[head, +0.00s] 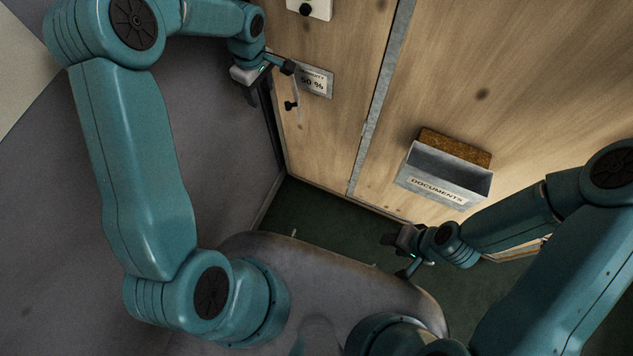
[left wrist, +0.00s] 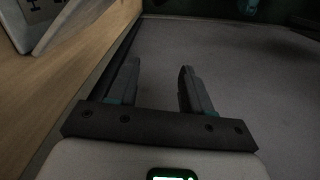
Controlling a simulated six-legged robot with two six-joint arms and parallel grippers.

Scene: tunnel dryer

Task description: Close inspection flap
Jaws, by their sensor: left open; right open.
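A thin pale plate (head: 297,98), seen nearly edge-on, stands out from the wooden wall beside a "50 %" sign (head: 318,82). It carries a small black knob (head: 290,105) and looks like the inspection flap, standing open. In the left wrist view a pale plate (left wrist: 72,24) shows at the top left, left of the fingers. My left gripper (head: 258,90) is open and empty, just left of the flap; I see no contact. In the left wrist view its fingers (left wrist: 158,88) point along the wall. My right gripper (head: 397,256) is open and empty, low in front of the wall.
A grey metal "DOCUMENTS" box (head: 418,186) is fixed to the wooden wall (head: 480,60) above my right gripper. A white fitting with a black knob (head: 308,9) sits at the top. A grey wall or panel (head: 225,180) lies left of the wooden wall. Dark green floor (head: 310,207) shows below.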

